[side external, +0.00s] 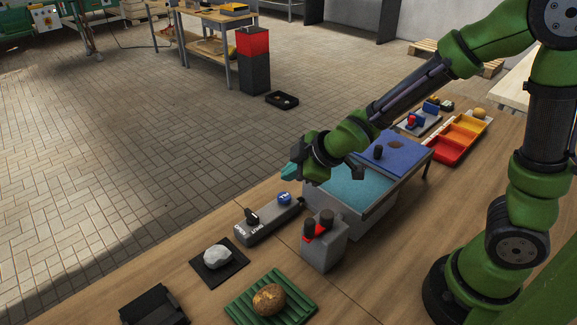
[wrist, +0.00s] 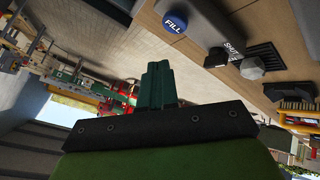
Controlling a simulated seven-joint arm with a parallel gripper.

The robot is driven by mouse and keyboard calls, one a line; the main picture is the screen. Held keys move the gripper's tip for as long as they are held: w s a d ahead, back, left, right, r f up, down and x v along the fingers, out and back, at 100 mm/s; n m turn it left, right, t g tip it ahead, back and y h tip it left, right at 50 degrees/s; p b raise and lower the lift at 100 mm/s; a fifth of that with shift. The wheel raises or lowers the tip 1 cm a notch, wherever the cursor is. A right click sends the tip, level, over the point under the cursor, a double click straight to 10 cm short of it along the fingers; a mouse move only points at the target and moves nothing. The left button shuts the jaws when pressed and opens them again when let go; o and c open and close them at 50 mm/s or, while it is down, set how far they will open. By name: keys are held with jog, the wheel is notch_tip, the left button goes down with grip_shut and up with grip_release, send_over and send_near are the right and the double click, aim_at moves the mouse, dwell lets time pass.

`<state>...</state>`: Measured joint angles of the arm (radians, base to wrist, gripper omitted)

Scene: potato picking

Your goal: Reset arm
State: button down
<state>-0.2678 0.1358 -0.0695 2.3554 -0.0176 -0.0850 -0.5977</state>
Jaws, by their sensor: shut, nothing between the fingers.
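My gripper (side external: 290,171) is above the table in the side view, over the far edge of the grey basin with teal inside (side external: 352,187). Its teal fingers point left and are shut with nothing between them. In the wrist view the shut green fingers (wrist: 158,85) stand up in the middle, clear of any object. A brown potato (side external: 268,298) lies on a green ribbed mat (side external: 240,304) at the front of the table, away from my gripper.
A grey panel (side external: 262,226) with a blue FILL button (side external: 284,198) and a lever is below and left of my gripper. A grey block with dark knobs (side external: 324,245), a grey stone (side external: 217,257) on a dark mat, a black tray (side external: 152,306) and a coloured tray (side external: 462,137) also stand on the table.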

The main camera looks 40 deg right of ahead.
jog(key=s+d+r+m, duration=0.2)
jog(key=s+r+m, duration=0.4)
jog(key=s+m, duration=0.1)
jog(key=s+d+r+m+g, duration=0.1)
jog(key=s+d+r+m, duration=0.1)
jog(key=s+r+m, duration=0.4)
jog(key=s+r, duration=0.1)
jog(key=s, duration=0.3)
jog(key=shift+d+r+m, duration=0.25)
jog(key=shift+d+m, duration=0.15)
jog(key=shift+w, duration=0.1)
